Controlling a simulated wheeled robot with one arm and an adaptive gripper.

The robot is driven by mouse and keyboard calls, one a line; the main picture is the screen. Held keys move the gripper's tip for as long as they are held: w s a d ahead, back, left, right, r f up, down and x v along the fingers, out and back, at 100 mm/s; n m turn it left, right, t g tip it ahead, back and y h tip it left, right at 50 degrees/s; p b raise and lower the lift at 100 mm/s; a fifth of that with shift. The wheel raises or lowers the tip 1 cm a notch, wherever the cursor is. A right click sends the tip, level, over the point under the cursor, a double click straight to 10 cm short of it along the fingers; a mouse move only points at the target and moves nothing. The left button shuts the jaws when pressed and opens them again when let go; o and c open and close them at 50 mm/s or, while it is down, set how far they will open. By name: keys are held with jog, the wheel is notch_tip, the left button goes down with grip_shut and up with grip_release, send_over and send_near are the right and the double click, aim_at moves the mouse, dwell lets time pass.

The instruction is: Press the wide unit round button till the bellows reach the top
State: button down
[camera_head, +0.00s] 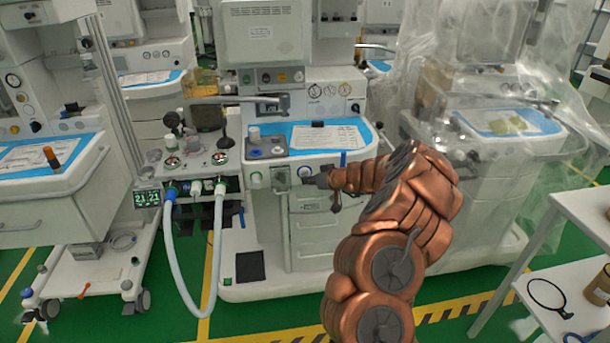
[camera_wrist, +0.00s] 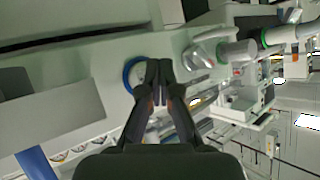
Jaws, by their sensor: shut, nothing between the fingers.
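The wide unit (camera_head: 325,165) is the white anaesthesia machine in the middle of the head view. My gripper (camera_head: 318,180) is in front of its upper front panel, just right of a small clear housing (camera_head: 281,180). In the wrist view, my gripper (camera_wrist: 158,68) is shut and empty, fingertips together. A round button with a blue ring (camera_wrist: 128,74) shows just left of the fingertips, partly covered by them. I cannot tell whether they touch it. A clear cylinder (camera_wrist: 205,58) lies to the right in the wrist view. The bellows' height cannot be made out.
Pale hoses (camera_head: 177,270) loop down at the unit's left. Another cart (camera_head: 45,185) stands at the left, and a plastic-draped one (camera_head: 490,160) at the right. A white shelf (camera_head: 575,225) is at the right edge. Green floor shows in front.

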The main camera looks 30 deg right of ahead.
jog(key=shift+w+d+b, duration=0.15)
jog(key=shift+w+b, duration=0.15)
jog(key=shift+b, duration=0.25)
jog(key=shift+w+d+b, duration=0.25)
jog(key=shift+w+b, duration=0.2)
jog(key=shift+w, duration=0.1)
dwell(1.1)
jog(key=shift+s, duration=0.15)
dwell(0.5)
jog(key=shift+s+a+b, duration=0.4)
jog(key=shift+s+b, duration=0.3)
jog(key=shift+b, duration=0.25)
jog(key=s+b, duration=0.1)
jog(key=s+a+b, duration=0.1)
jog(key=s, duration=0.1)
jog(key=s+a+b, duration=0.1)
jog(key=shift+s+b, duration=0.3)
dwell(0.7)
